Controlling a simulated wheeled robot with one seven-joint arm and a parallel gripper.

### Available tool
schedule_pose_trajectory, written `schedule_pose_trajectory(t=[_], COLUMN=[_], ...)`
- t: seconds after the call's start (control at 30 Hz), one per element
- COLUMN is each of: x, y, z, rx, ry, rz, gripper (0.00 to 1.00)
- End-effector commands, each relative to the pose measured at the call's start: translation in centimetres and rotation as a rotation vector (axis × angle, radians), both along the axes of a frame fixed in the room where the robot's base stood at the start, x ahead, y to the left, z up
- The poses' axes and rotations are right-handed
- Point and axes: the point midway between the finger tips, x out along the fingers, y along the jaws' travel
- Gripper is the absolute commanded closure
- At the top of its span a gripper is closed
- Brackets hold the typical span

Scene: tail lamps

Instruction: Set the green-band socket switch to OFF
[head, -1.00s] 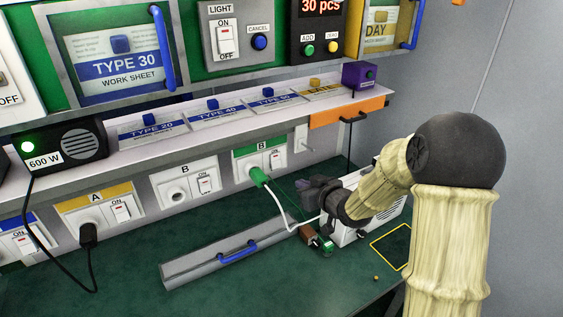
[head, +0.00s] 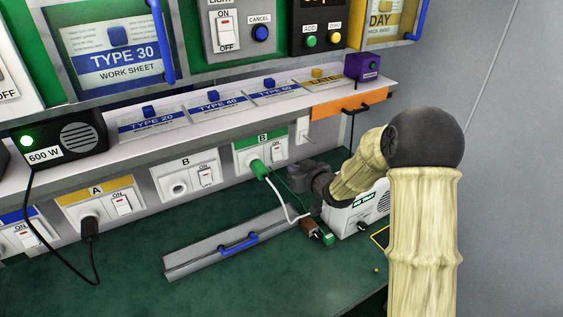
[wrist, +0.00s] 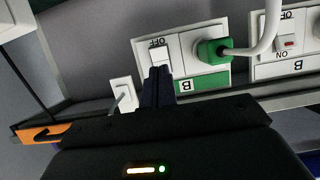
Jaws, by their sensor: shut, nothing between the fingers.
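The green-band socket (head: 240,145) is on the wall panel, with a green plug (head: 259,169) in its left half. Its white rocker switch (head: 279,151) is to the right of the plug. In the wrist view, which is upside down, the switch (wrist: 159,56) has an OFF label above it and the green plug (wrist: 212,50) sits to its right. My gripper (wrist: 158,74) is shut and empty, its fingertips right at the switch and covering its lower part in that picture. Whether they touch it I cannot tell. In the head view my gripper's dark body shows just right of the socket.
Another B socket (head: 184,178) and a yellow-band A socket (head: 98,205) with a black plug are farther left. A white cable runs from the green plug to the bench. A white box (head: 362,213) stands under my arm. A grey cover with a blue handle (head: 238,244) lies on the bench.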

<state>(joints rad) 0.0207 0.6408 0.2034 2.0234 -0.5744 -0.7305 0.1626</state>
Motion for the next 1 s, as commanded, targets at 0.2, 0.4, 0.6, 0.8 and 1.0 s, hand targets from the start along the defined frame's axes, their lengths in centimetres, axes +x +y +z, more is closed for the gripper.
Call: schedule_pose_trajectory(t=[0.2, 0.4, 0.6, 0.8, 1.0], x=[2.9, 5.2, 6.5, 6.6, 6.5], y=[2.1, 3.7, 4.4, 4.5, 4.6], z=[-1.2, -2.2, -2.9, -2.9, -3.1], rx=[-0.001, -0.001, 0.000, -0.001, 0.002], ry=[0.001, 0.001, 0.000, -0.001, -0.002], rz=[0.002, 0.002, 0.001, 0.000, 0.003], gripper=[1.00, 1.00, 1.00, 1.00, 1.00])
